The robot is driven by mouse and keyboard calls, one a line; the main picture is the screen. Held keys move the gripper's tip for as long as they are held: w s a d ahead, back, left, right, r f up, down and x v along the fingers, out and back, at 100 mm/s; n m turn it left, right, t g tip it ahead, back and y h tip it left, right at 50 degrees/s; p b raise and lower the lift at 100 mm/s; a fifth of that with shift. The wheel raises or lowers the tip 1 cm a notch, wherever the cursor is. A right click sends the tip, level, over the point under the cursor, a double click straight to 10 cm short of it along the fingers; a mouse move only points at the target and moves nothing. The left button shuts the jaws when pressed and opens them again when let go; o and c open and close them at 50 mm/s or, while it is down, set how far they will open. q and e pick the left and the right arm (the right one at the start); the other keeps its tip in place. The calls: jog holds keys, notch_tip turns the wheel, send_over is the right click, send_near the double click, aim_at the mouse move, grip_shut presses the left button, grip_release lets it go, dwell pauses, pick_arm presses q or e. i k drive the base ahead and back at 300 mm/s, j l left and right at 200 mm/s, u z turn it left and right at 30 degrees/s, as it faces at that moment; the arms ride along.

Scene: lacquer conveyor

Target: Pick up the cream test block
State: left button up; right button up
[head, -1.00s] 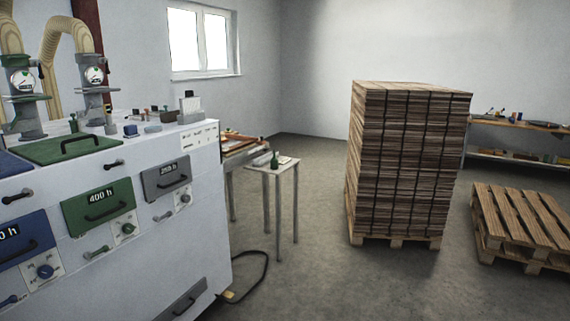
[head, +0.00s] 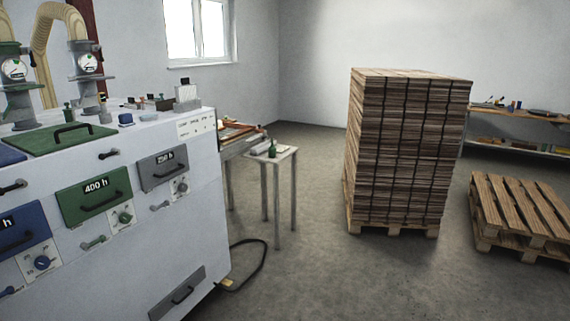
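I cannot make out the cream test block in the head view. Small items, too small to tell apart, lie on top of the white machine (head: 180,240) at the left. A small table (head: 284,157) beside the machine bears a dark green bottle-like thing (head: 272,149) and a pale flat item. Neither of my grippers shows in the head view.
A tall stack of wooden boards (head: 400,150) stands on a pallet in the middle right. Empty pallets (head: 520,215) lie at the right, before a shelf (head: 525,117) with small items. A dark cable (head: 262,262) lies on the floor by the machine.

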aim_at(283, 148)
jog(key=i+l, duration=0.15)
jog(key=i, duration=1.7)
jog(key=i+l+z, duration=0.1)
jog(key=i, duration=1.75)
